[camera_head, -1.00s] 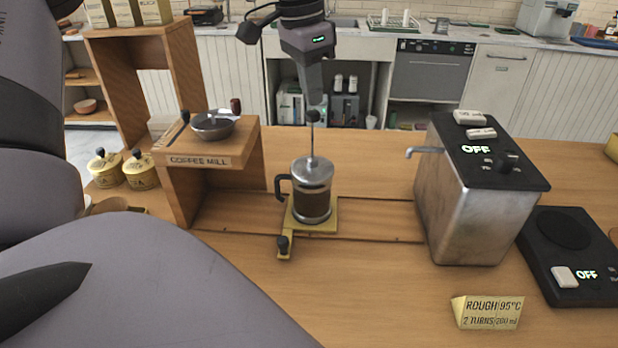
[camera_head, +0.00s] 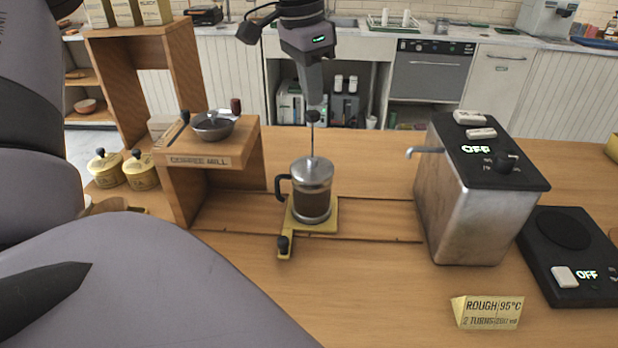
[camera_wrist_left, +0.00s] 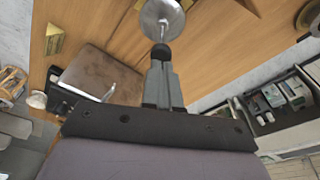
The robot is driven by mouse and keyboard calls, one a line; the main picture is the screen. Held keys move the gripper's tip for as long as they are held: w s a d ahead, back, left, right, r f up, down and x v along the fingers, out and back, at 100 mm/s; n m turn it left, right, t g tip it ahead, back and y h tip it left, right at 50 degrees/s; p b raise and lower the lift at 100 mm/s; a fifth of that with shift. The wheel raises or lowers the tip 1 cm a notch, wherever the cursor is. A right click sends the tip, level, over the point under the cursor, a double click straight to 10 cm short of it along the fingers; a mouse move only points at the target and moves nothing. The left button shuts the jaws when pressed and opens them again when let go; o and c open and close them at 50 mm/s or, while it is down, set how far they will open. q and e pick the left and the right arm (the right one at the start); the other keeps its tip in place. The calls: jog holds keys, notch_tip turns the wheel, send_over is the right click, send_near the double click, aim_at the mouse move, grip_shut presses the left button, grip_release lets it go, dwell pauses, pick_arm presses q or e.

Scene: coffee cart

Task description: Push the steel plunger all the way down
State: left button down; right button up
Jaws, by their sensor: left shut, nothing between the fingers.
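The French press (camera_head: 312,190) stands upright on a small yellow platform (camera_head: 325,225), with dark coffee behind its glass. Its steel plunger (camera_head: 312,142) is raised: a thin rod stands well above the lid, topped by a dark knob (camera_head: 313,116). My left gripper (camera_head: 313,102) comes down from above, shut and empty, with its tips at the knob; they look in contact. In the left wrist view the shut fingers (camera_wrist_left: 162,62) reach the dark knob over the round steel lid (camera_wrist_left: 162,18). The right gripper is not in view.
The wooden coffee mill stand (camera_head: 205,165) is left of the press. A steel water boiler (camera_head: 465,205) with a spout stands right, and a black scale (camera_head: 570,255) beside it. The front middle of the counter is clear.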

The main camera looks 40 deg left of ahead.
aim_at(311, 112)
pick_arm(q)
jog(key=shift+f, duration=3.05)
jog(key=shift+f+b, duration=0.45)
jog(key=shift+f, duration=0.95)
jog(key=shift+r+p, duration=0.75)
jog(key=shift+r, duration=3.3)
jog(key=shift+s+d, duration=0.1)
